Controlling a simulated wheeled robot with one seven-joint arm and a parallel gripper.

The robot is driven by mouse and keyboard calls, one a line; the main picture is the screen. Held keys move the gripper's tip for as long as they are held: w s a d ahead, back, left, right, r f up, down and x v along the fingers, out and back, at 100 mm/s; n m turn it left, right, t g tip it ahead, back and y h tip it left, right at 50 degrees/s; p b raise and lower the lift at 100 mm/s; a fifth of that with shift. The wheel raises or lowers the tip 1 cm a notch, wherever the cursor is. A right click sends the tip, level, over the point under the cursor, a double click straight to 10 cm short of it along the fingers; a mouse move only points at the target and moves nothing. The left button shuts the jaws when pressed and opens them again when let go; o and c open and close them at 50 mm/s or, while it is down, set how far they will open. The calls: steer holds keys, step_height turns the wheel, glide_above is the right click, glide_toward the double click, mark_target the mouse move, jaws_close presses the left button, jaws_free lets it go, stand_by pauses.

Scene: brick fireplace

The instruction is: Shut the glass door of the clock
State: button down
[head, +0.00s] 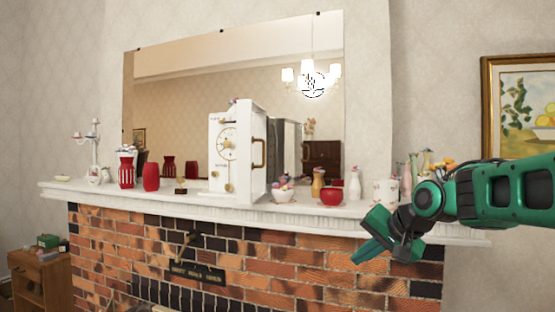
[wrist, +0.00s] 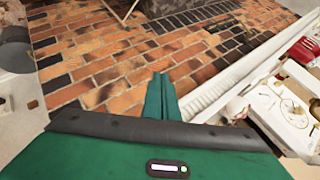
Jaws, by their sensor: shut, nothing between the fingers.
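The white clock (head: 222,165) stands on the mantel, left of centre, in front of the mirror. Its face has a round dial and gold-coloured knobs. A white panel with a brass handle (head: 258,153) stands out at an angle on its right side and looks like the open door; I cannot make out the glass. My gripper (head: 368,250) is in front of the mantel's right part, well right of the clock and apart from it. In the wrist view my gripper (wrist: 160,80) has its green fingers together, with nothing between them, over the brickwork.
The white mantel shelf (head: 330,219) carries a white bowl (head: 283,194), a red pot (head: 331,196) and several vases right of the clock. Red vases (head: 126,171) stand left of it. The mirror (head: 180,90) is behind. Space before the bricks looks clear.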

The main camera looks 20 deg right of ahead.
steer(key=w+a+r+m+t+y, duration=0.1)
steer(key=w+a+r+t+y, duration=0.15)
steer(key=r, duration=0.55)
steer(key=w+a+r+t+y, duration=0.2)
steer(key=w+a+r, duration=0.15)
steer(key=r, duration=0.45)
steer(key=w+a+r+m+t+y, duration=0.1)
steer(key=w+a+r+t+y, duration=0.15)
steer(key=r, duration=0.65)
steer(key=w+a+g, duration=0.1)
steer(key=w+a, duration=0.7)
steer(key=w, duration=0.2)
steer(key=shift+f, duration=0.1)
